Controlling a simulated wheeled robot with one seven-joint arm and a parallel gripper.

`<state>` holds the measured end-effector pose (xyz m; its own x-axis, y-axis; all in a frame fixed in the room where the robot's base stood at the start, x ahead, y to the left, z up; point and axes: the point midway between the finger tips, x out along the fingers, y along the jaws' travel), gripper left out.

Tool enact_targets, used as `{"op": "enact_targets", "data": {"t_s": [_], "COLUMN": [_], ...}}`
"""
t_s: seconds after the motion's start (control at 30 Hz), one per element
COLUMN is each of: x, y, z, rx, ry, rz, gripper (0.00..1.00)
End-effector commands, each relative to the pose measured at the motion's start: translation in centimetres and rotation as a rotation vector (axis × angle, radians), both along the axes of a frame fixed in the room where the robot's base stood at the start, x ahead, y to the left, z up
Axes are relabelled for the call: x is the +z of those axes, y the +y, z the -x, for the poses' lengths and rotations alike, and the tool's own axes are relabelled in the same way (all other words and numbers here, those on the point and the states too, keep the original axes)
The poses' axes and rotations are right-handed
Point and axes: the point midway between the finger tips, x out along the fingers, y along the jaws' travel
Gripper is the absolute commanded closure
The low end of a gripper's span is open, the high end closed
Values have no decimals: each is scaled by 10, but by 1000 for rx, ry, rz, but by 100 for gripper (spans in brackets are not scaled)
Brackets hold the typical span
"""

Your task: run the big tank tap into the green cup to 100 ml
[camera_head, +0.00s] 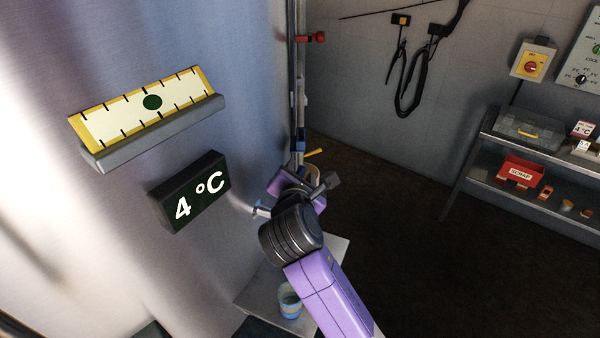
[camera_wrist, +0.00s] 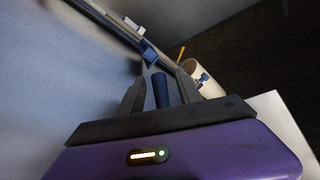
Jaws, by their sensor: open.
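The big tank (camera_head: 250,110) fills the left of the head view, with a metal stub (camera_head: 262,209) low on its wall beside my wrist. In the wrist view my gripper (camera_wrist: 162,73) is open. A dark blue upright handle-like piece (camera_wrist: 161,92) shows between its two fingers; I cannot tell whether they touch it or whether it is the tap's handle. A small bluish cup (camera_head: 290,301) stands on a pale platform (camera_head: 258,292) below my arm; no green cup is clear, and its contents cannot be read. My arm hides the area around the fingers in the head view.
A yellow gauge (camera_head: 185,92) with a green dot and a black 4 °C display (camera_head: 190,192) are on the tank. A pipe (camera_head: 297,90) with red and blue fittings runs beside it. A shelf with a red SCRAP bin (camera_head: 520,171) stands right; dark floor (camera_head: 400,220) between is clear.

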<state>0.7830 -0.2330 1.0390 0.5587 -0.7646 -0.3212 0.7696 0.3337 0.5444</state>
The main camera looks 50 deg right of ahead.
Motion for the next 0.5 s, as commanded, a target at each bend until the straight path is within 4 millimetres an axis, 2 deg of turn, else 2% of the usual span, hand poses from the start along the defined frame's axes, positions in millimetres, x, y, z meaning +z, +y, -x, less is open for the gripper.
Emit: {"op": "enact_targets", "data": {"t_s": [0.13,0.17,0.3,0.37,0.5], "x": [0,0,0,0,0], "y": [0,0,0,0,0], "z": [0,0,0,0,0], "rx": [0,0,0,0,0], "ry": [0,0,0,0,0], "rz": [0,0,0,0,0], "gripper": [59,63,90,100,100]}}
